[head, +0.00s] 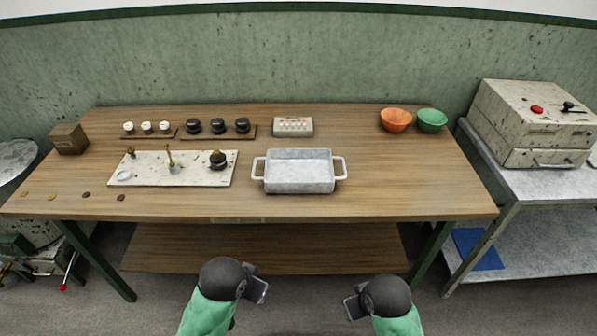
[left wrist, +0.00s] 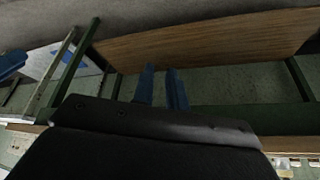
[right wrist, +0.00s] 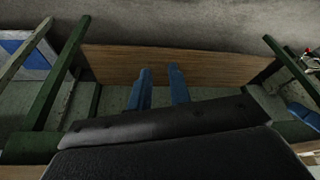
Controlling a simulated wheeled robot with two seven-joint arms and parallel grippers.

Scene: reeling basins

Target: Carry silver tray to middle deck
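The silver tray (head: 298,185) is a pale rectangular pan with a handle at each end. It stands on the wooden table (head: 400,190), right of its middle, and looks empty. My left gripper (head: 257,290) is in front of the table, low and left of the tray. Its two blue fingers show a gap in the left wrist view (left wrist: 162,72). My right gripper (head: 353,306) is also in front of the table, low and right of the tray. Its fingers stand apart in the right wrist view (right wrist: 159,70). Both are empty and away from the tray. I cannot tell which surface is the middle deck.
Left of the tray lies a speckled board (head: 205,175) with small fittings. Behind are black knobs (head: 218,126), a pale box (head: 293,127), an orange bowl (head: 396,121) and a green bowl (head: 432,121). A wooden lower shelf (head: 300,245) runs underneath. A side bench (head: 545,185) stands right.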

